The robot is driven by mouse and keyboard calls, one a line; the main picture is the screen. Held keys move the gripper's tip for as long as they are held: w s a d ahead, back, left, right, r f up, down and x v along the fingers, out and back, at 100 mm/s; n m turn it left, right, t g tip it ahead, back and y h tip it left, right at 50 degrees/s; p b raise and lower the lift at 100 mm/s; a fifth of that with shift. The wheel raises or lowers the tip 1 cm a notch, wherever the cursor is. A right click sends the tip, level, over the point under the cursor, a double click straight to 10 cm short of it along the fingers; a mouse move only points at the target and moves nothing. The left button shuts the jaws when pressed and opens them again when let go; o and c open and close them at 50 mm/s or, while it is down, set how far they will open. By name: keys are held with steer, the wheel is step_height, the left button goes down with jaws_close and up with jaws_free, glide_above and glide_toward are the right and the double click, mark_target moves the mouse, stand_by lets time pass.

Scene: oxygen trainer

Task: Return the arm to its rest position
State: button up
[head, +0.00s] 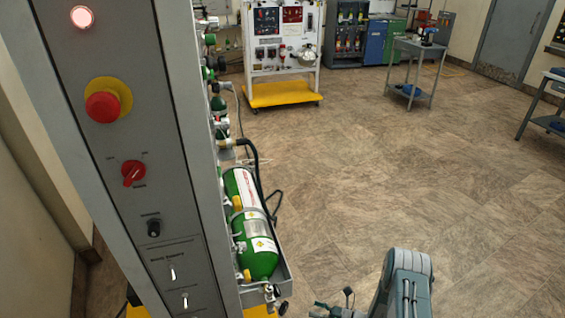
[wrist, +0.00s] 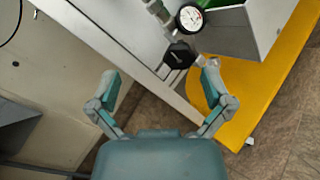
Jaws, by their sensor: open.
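My gripper (wrist: 160,82) is open and empty in the wrist view, with its two teal-grey fingers spread apart. A pressure gauge (wrist: 190,18) and a black knob (wrist: 179,55) lie beyond the fingertips, nearer the right finger; whether anything touches cannot be told. In the head view, part of my arm (head: 407,283) rises at the bottom edge, right of the trainer. The trainer's grey panel (head: 125,140) stands at the left, with green oxygen cylinders (head: 258,252) in a tray on its right side.
The panel carries a lit lamp (head: 82,17), a red stop button (head: 103,106) and a red rotary switch (head: 133,173). The yellow base (wrist: 262,95) juts out below. A cart (head: 418,55) and another trainer (head: 282,50) stand farther back. The middle floor is clear.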

step_height(320, 180, up, 30)
steer(key=s+a+n+g+h, duration=0.2)
steer(key=n+g+h, duration=0.3)
steer(key=n+g, duration=0.75)
steer(key=s+d+r+n+t+h, duration=0.3)
steer(key=s+r+n+t+h, duration=0.2)
steer(key=s+r+n, duration=0.3)
steer(key=s+d+r+n+t+h, duration=0.3)
steer(key=s+r+n+t+h, duration=0.3)
steer(key=s+r+n, duration=0.3)
steer(key=s+r, duration=0.3)
steer(key=shift+s, duration=0.2)
